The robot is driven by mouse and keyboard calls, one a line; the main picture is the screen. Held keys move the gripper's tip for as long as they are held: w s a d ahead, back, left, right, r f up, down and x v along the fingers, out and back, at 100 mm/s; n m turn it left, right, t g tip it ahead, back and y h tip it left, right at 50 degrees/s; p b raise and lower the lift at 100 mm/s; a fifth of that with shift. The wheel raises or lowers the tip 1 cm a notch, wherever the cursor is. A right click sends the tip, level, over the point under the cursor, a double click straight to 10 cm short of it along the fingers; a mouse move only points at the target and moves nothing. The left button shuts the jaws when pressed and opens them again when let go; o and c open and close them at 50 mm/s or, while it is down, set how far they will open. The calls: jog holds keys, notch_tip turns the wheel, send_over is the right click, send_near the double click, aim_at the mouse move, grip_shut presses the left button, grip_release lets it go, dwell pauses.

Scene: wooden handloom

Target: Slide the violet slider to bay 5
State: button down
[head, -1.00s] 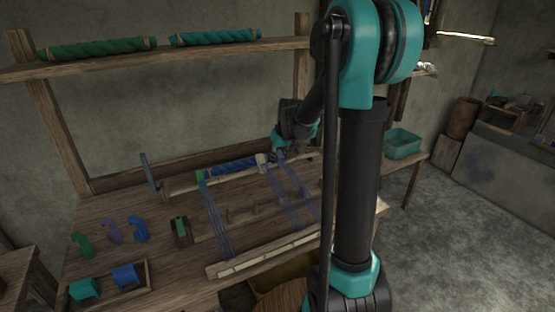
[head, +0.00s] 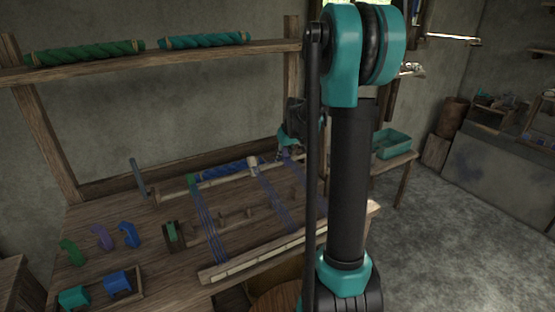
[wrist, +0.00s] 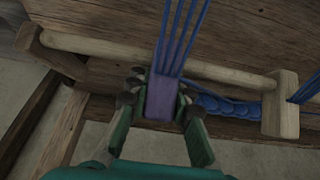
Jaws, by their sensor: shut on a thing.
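The violet slider (wrist: 163,97) sits on a pale wooden rail (wrist: 215,73) in the wrist view, with blue strands running up from it. My gripper (wrist: 158,98) is shut around the slider, one finger on each side. In the head view my gripper (head: 287,150) is at the right part of the loom's back rail (head: 220,178), and the slider there is mostly hidden by the gripper and arm. No bay numbers are readable.
A pale block (wrist: 281,105) stands on the rail at right in the wrist view, with a blue twisted roll (wrist: 228,106) beyond the rail. A green piece (head: 192,181) with blue strands is at the rail's left. Colored hooks (head: 101,237) and a tray (head: 137,277) lie at the table's left.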

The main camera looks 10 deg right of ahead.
aim_at(285, 151)
jog(key=c, duration=1.3)
grip_release()
jog(key=shift+r, duration=0.1)
jog(key=v, duration=0.7)
jog(key=shift+s+r, duration=0.1)
jog(key=shift+r, duration=0.05)
jog(key=shift+s, duration=0.1)
